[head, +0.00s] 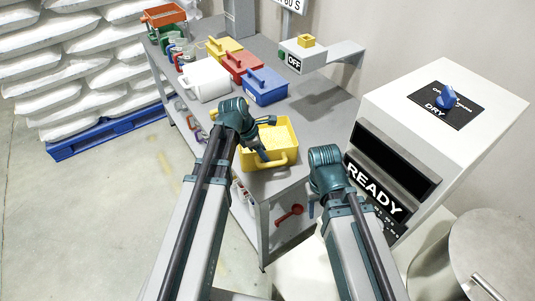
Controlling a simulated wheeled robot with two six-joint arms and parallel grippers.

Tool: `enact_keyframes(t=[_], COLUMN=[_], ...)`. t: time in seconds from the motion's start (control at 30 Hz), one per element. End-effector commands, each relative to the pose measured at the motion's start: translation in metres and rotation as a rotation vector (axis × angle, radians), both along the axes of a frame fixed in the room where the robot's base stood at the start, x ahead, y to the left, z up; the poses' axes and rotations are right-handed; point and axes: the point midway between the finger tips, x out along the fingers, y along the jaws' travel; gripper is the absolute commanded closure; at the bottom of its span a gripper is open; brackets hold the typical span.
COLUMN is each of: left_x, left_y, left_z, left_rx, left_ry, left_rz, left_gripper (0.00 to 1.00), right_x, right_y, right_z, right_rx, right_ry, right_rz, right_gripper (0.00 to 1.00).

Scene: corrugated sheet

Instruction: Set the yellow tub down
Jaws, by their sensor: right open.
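The yellow tub (284,135) is an open, empty-looking box with a handle on its near side. It is at the near end of the grey bench (313,122); I cannot tell whether it rests on the top or hangs just above it. My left gripper (265,138) is over the tub's left part, and its wrist hides the tub's far left corner. Whether its fingers are shut on the tub's wall cannot be made out. My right gripper (312,206) is open and empty, pointing down to the right of the bench's near end, apart from the tub.
A white machine reading READY (440,110) stands right. An OFF unit (303,55) overhangs the bench. A red scoop (290,214) lies on the lower shelf.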

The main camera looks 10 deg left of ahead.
Motion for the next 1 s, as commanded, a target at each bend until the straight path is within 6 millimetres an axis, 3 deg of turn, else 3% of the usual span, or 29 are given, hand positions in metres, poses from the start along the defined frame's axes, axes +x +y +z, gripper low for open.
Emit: enact_keyframes(t=[0.03, 0.4, 0.77, 0.87, 1.0], left_x=[-0.002, -0.011, -0.014, -0.023, -0.052], left_y=[0.003, 0.025, 0.03, 0.02, -0.01], left_z=[0.015, 0.071, 0.081, 0.079, 0.073], left_rx=[0.0, 0.0, 0.004, 0.036, 0.144], left_ry=[0.0, 0.0, -0.002, -0.021, -0.082], left_rz=[0.001, 0.001, -0.013, -0.119, -0.502], left_gripper=[0.65, 0.65, 0.65, 0.65, 0.65], right_x=[0.0, 0.0, 0.0, 0.0, 0.0], right_y=[0.0, 0.0, 0.0, 0.0, 0.0], right_z=[0.015, 0.071, 0.081, 0.081, 0.081], right_rx=[0.0, 0.0, 0.0, 0.0, 0.0], right_ry=[0.0, 0.0, 0.0, 0.0, 0.0], right_rz=[0.0, 0.0, 0.0, 0.0, 0.0], right_gripper=[0.5, 0.5, 0.5, 0.5, 0.5])
